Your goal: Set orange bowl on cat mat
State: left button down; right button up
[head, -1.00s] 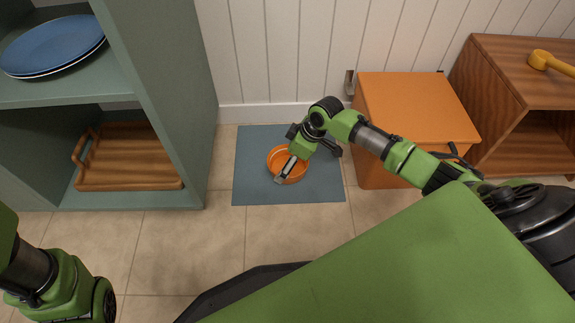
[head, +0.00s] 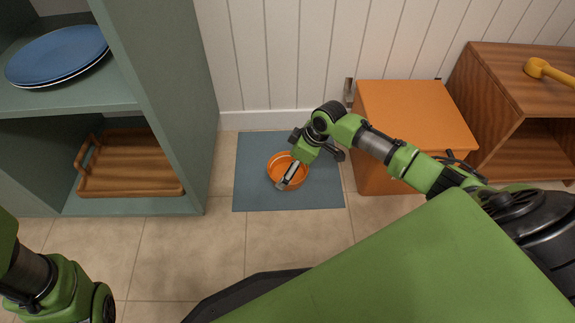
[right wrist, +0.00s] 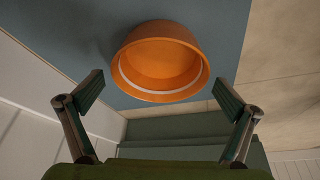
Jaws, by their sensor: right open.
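The orange bowl (head: 274,172) sits upright on the blue-grey mat (head: 255,200) on the floor, near the mat's middle. It also shows in the right wrist view (right wrist: 160,62), with the mat (right wrist: 70,35) around it. My right gripper (head: 287,182) is over the bowl in the head view and hides part of it. In the right wrist view my right gripper (right wrist: 158,82) has its fingers spread wide, and the bowl shows between and beyond them, apart from both fingertips. My left arm shows at the lower left, but its gripper is out of view.
A green shelf unit (head: 165,100) with blue plates (head: 58,52) and a wooden tray (head: 130,165) stands left of the mat. An orange box (head: 415,112) and a wooden cabinet (head: 510,70) stand to its right. The white panelled wall (head: 290,60) is behind. Floor is bare in front.

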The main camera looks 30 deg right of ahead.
jog(key=p+v, duration=0.6)
jog(key=v, duration=0.4)
jog(key=shift+r, duration=0.15)
jog(key=shift+s+d, duration=0.1)
